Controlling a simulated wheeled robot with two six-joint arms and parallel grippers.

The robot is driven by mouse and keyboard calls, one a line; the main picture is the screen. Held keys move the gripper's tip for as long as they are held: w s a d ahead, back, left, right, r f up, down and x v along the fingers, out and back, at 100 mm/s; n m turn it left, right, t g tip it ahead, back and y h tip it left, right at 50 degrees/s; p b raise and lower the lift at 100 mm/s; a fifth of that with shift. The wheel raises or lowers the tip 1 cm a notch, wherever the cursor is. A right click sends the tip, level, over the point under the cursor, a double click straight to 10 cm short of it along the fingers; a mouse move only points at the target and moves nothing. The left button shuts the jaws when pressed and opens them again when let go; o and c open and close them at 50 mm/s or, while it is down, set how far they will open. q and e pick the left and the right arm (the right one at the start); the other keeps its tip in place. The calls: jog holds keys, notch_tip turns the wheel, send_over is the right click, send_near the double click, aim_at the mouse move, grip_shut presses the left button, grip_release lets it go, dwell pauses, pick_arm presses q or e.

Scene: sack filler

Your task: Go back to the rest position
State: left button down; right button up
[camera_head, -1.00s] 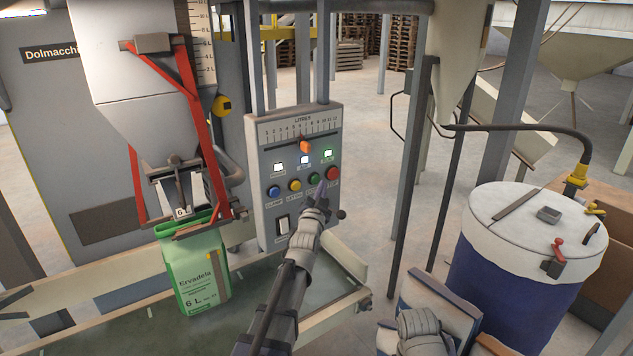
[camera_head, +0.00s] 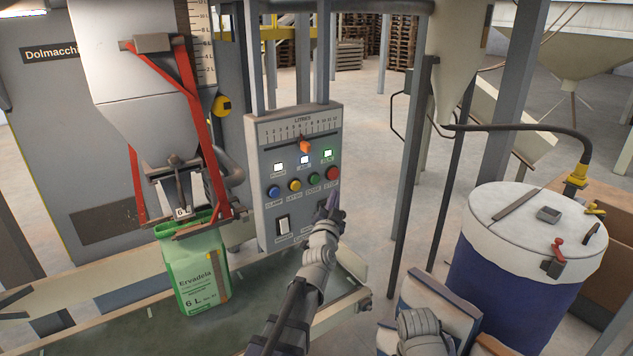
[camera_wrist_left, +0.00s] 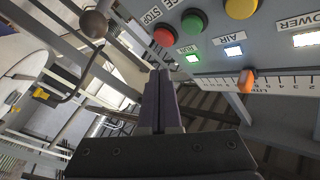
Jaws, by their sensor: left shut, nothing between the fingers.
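My left gripper (camera_head: 333,205) is in front of the lower right of the grey control panel (camera_head: 268,222), just below the red button (camera_head: 333,174). Its fingers are together and empty in the left wrist view (camera_wrist_left: 161,100). The green button (camera_head: 314,179) stands clear of the fingers. Three lamps on the panel are lit. The orange slider (camera_head: 305,147) sits near the middle of the litre scale. Part of my right arm shows at the bottom; its gripper cannot be made out.
A green and white sack (camera_head: 195,272) hangs upright under the filler spout at the left. A blue drum (camera_head: 510,275) with a white lid stands at the right. Dark posts (camera_head: 405,170) rise between panel and drum.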

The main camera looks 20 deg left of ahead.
dwell(0.5)
pick_arm(q)
jog(key=s+d+f+m+g+h, duration=0.25)
jog(key=d+f+g+h, duration=0.25)
jog(key=d+f, duration=0.5)
jog(key=s+d+f+n+g, duration=0.1)
jog(key=s+d+f+g, duration=0.5)
jog(key=s+d+f, duration=0.4)
jog(key=s+a+f+n+g+y, duration=0.2)
jog(key=s+g, duration=0.2)
jog(key=s, duration=0.6)
jog(key=s+a+f+n+g+y, duration=0.1)
jog(key=s+a+f+g+y, duration=0.1)
jog(key=s, duration=0.9)
jog(key=a+f+g, duration=0.1)
jog(key=g, duration=0.1)
jog(key=shift+n+g, duration=0.35)
jog(key=shift+g, duration=0.05)
